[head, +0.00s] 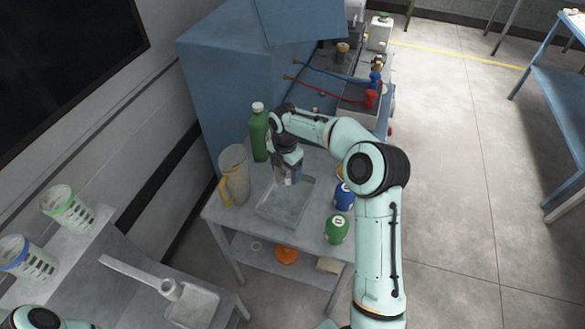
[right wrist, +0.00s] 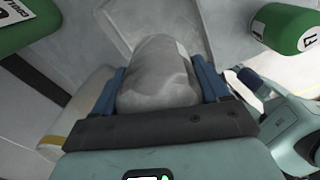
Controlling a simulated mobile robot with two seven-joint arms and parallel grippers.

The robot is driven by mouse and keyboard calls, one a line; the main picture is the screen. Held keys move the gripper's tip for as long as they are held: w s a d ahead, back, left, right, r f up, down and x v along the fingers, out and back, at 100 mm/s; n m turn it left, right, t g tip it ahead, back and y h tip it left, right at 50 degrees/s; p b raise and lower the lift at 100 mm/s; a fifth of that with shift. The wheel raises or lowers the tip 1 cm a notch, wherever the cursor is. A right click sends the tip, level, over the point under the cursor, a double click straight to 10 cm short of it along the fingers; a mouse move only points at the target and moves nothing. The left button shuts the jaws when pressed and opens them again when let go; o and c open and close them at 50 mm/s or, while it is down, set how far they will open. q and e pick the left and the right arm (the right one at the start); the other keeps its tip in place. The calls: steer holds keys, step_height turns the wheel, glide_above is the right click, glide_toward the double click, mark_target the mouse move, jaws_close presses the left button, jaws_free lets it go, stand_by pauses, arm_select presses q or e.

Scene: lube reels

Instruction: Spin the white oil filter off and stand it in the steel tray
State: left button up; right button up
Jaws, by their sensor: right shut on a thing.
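My right gripper (head: 287,178) is low over the steel tray (head: 272,217) on the blue-grey bench. In the right wrist view the gripper (right wrist: 160,92) is shut on the white oil filter (right wrist: 158,70), a rounded pale-grey cylinder with a blue finger on each side. The filter is off any mount that I can see. In the head view the gripper mostly hides it. I cannot tell whether its lower end touches the tray floor. My left gripper is not in view.
A green bottle (head: 259,132) and a translucent jug (head: 234,175) stand left of the tray. A blue filter (head: 343,195) and a green filter (head: 336,230) stand to its right. The tray's front part is clear.

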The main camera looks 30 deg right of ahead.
steer(key=shift+f, duration=4.9)
steer(key=shift+f, duration=0.5)
steer(key=o, duration=1.3)
step_height(320, 180, up, 13)
steer(key=shift+r, duration=0.2)
